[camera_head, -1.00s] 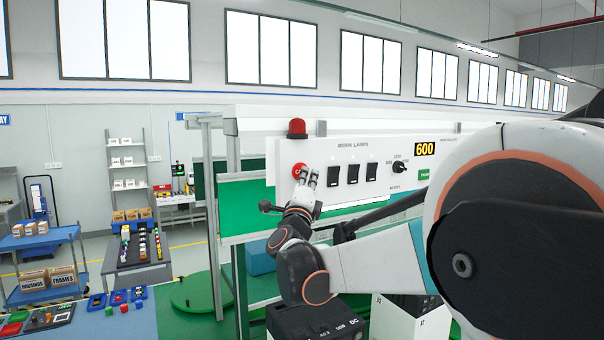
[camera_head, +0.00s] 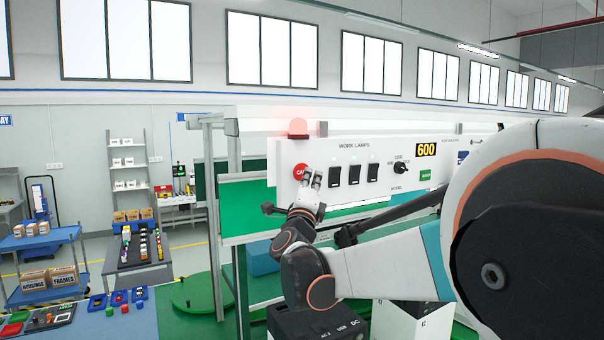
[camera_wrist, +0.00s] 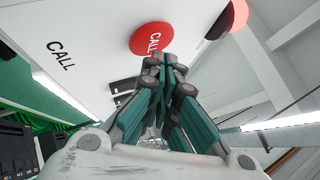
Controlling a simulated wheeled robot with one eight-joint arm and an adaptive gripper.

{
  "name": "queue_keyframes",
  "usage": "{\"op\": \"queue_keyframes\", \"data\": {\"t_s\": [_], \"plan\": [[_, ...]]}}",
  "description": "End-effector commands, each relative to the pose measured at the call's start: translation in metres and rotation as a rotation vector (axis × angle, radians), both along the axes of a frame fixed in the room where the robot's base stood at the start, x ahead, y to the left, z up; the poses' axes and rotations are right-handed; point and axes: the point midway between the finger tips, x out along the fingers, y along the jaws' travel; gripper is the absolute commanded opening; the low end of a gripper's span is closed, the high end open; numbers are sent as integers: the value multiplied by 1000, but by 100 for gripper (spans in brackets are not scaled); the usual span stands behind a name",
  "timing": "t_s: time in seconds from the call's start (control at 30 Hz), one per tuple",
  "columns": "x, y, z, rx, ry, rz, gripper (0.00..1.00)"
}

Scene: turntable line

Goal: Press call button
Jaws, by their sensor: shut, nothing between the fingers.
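The red call button (camera_head: 301,172) is on the left end of the white panel (camera_head: 345,157), below a red beacon (camera_head: 298,128). The beacon is glowing light red. My gripper (camera_head: 313,175) is shut and empty, in front of the panel, a little right of and below the button. In the wrist view the closed fingertips (camera_wrist: 163,62) are close to the button's lower edge; I cannot tell whether they touch it.
Several black switches (camera_head: 353,174) sit right of the button. Further right are a dark knob (camera_head: 401,168), a yellow 600 display (camera_head: 426,149) and a green button (camera_head: 425,175). A green board (camera_head: 245,208) lies below the panel.

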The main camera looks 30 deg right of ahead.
Motion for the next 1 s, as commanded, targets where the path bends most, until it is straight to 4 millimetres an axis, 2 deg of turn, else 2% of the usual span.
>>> {"op": "queue_keyframes", "data": {"t_s": [0.53,1.0], "plan": [[-49,-2,0,0,0,0,0],[-57,-1,0,0,0,0,0]]}}
